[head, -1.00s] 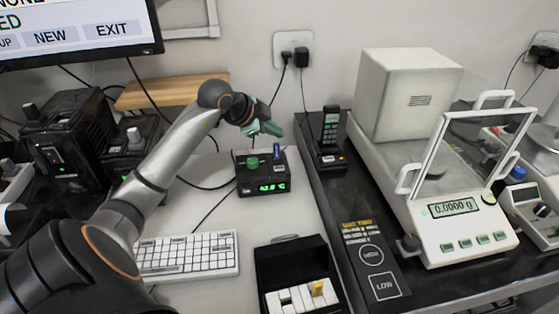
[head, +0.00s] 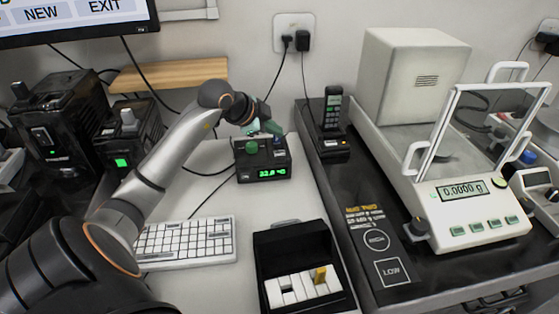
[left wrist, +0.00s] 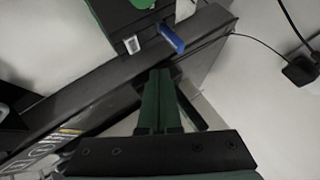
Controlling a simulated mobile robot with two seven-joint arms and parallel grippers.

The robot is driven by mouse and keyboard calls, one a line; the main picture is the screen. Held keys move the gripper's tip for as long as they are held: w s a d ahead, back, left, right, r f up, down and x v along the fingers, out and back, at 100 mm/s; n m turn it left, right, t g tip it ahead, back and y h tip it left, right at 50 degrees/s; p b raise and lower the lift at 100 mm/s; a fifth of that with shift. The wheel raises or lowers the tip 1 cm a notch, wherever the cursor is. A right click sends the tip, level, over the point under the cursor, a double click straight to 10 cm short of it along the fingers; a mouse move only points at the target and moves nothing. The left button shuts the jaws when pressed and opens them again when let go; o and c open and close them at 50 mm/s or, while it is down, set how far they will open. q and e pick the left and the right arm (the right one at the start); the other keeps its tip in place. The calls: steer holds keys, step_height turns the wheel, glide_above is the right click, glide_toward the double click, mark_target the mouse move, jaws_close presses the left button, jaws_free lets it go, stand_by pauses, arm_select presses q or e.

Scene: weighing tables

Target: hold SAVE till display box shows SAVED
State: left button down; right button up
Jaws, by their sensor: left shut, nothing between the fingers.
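A small black box (head: 264,172) with a lit green readout stands on the white table in the middle of the head view. The readout seems to show a temperature, not a word. A green knob (head: 251,147) and a blue lever (head: 278,143) are on its top; the blue lever (left wrist: 172,38) also shows in the left wrist view. My left gripper (head: 268,127) is shut and empty just above and behind the box top. In the left wrist view its green fingers (left wrist: 160,75) lie together near the lever; contact cannot be told. No SAVE label is readable. My right gripper is out of view.
A monitor (head: 75,20) at top left shows NEW and EXIT, partly cut off. A keyboard (head: 185,241) and a black case (head: 290,243) with white blocks lie in front. A cordless phone (head: 333,110) and a balance (head: 465,205) stand to the right.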

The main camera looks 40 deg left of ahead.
mark_target(276, 154)
arm_select(q)
step_height(276, 154, down, 3)
steer(key=shift+f+b, duration=0.2)
steer(key=shift+b, duration=0.5)
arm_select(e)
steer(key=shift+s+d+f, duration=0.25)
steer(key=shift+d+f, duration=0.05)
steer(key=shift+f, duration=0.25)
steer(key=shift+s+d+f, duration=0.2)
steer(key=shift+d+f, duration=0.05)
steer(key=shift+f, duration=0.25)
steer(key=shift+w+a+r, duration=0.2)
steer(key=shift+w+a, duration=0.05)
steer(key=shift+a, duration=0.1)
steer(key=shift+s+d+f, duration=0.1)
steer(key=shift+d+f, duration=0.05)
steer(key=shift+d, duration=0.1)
arm_select(q)
steer(key=shift+f, duration=0.1)
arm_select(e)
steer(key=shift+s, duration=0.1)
arm_select(q)
steer(key=shift+f, duration=0.3)
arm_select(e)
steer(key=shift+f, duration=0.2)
